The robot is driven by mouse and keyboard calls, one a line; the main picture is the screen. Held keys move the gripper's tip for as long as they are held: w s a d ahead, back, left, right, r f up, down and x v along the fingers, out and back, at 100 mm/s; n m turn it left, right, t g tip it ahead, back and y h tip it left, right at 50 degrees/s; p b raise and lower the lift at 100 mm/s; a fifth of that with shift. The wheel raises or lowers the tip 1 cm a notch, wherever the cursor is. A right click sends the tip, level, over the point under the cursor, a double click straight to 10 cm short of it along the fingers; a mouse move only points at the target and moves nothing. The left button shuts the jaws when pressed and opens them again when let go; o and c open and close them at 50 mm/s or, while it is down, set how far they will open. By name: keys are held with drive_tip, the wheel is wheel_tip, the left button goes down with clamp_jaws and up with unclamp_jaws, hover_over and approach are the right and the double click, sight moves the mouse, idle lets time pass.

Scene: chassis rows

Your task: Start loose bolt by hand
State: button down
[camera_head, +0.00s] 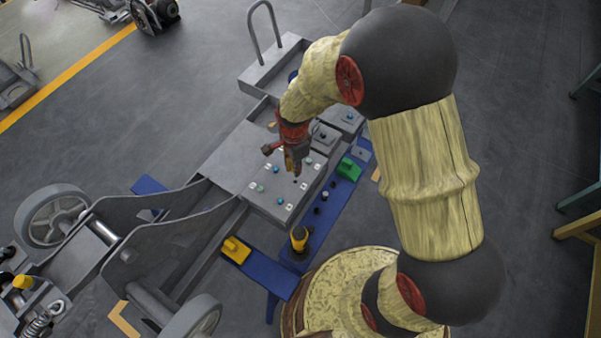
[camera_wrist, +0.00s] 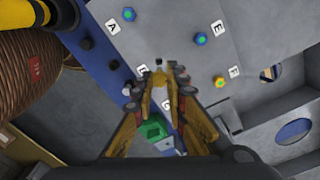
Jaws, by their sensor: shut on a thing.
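My gripper (camera_head: 293,170) hangs over the grey chassis plate (camera_head: 245,150), near its right part. In the wrist view my gripper's fingertips (camera_wrist: 160,73) are close together, with a small dark-and-pale piece, seemingly the loose bolt (camera_wrist: 158,63), at the tips. The fingers hide most of it, and I cannot tell whether it touches the plate.
A blue rail (camera_head: 332,212) beside the plate holds a green block (camera_head: 348,168), dark pegs (camera_head: 325,196) and a yellow-and-black tool (camera_head: 299,240). A yellow block (camera_head: 236,249) sits nearer the wheels. Grey boxes and a tall handle stand behind. The dark floor at right is mostly clear.

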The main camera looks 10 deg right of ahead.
drive_tip(key=shift+f+b, duration=1.1)
drive_tip(key=shift+f, duration=0.55)
drive_tip(key=n+b, duration=0.1)
drive_tip(key=n, duration=0.1)
drive_tip(key=shift+r+n, duration=0.15)
drive_tip(key=shift+n, duration=0.15)
drive_tip(key=n+b, duration=0.1)
drive_tip(key=n, duration=0.4)
drive_tip(key=shift+r+n+p, duration=0.15)
drive_tip(key=shift+n+p, duration=0.25)
drive_tip(key=shift+n, duration=0.8)
drive_tip(key=n+p, duration=0.1)
drive_tip(key=n, duration=0.3)
drive_tip(key=shift+n, duration=0.3)
drive_tip(key=shift+f+b, duration=0.3)
drive_tip(key=shift+f, duration=0.8)
drive_tip(key=shift+f, duration=0.35)
